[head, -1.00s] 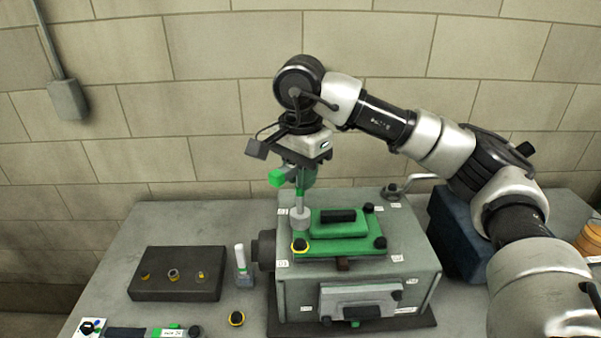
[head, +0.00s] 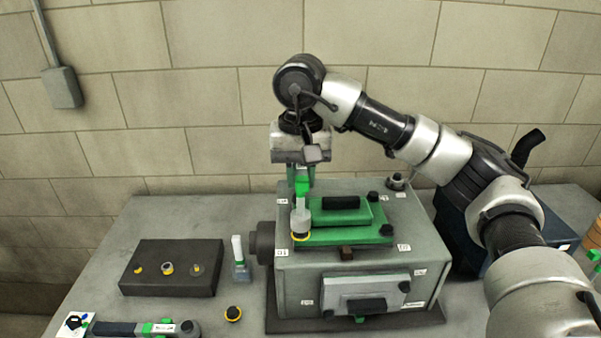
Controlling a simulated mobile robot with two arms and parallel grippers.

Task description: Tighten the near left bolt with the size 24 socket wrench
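My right gripper (head: 300,172) points down over the cover's left side. It appears shut on a green-and-grey socket tool (head: 301,217), whose grey socket end hangs upright right at the ringed bolt. The socket hides most of the bolt, and I cannot tell whether it is seated. The fingertips are small and partly hidden. Another wrench (head: 130,328) with a green part and a white label lies at the table's front left. My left gripper is not in view.
A dark tray (head: 172,289) with several small yellow-ringed parts sits on the left. A white-and-green bottle-like item (head: 240,265) stands beside the block (head: 300,278). A blue bin (head: 466,255) is at right.

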